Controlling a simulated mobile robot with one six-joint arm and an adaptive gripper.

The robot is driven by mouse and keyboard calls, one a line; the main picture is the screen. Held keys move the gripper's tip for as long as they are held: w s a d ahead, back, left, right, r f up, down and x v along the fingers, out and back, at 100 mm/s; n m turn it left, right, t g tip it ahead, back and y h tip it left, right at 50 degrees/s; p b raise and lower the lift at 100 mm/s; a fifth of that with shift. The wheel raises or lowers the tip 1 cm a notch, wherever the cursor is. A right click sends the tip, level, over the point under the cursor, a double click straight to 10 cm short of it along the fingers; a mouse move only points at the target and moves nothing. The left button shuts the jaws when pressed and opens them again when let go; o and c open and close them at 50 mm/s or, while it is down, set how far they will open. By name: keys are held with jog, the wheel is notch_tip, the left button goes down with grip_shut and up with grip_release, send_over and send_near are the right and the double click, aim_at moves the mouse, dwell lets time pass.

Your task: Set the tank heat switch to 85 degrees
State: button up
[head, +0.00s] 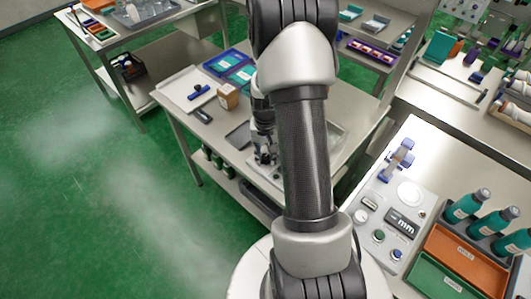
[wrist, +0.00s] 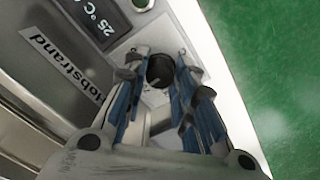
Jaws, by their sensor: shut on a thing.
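The tank heat switch is a round black knob (wrist: 160,71) on a pale plate of the tank's panel (wrist: 62,76). My gripper (wrist: 163,82) reaches down over it, with one blue-padded finger on each side, shut on the knob. A dark display (wrist: 95,20) beside it, upside down in the wrist view, reads 25 °C. In the head view my gripper (head: 265,157) is at the tank (head: 274,177) on the middle bench. My arm and gripper hide the knob there.
The middle bench (head: 182,115) also holds a white tray (head: 180,98), a cardboard box (head: 228,97) and a dark tray (head: 238,135). At right, another bench carries a control panel with a mm display (head: 402,222) and teal bottles (head: 467,205). Green floor at left is clear.

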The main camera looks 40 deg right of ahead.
aim_at(265, 156)
jog(key=m, duration=0.5)
dwell(0.5)
jog(key=o, duration=0.8)
notch_tip(265, 156, up, 12)
dwell(0.3)
dwell(0.5)
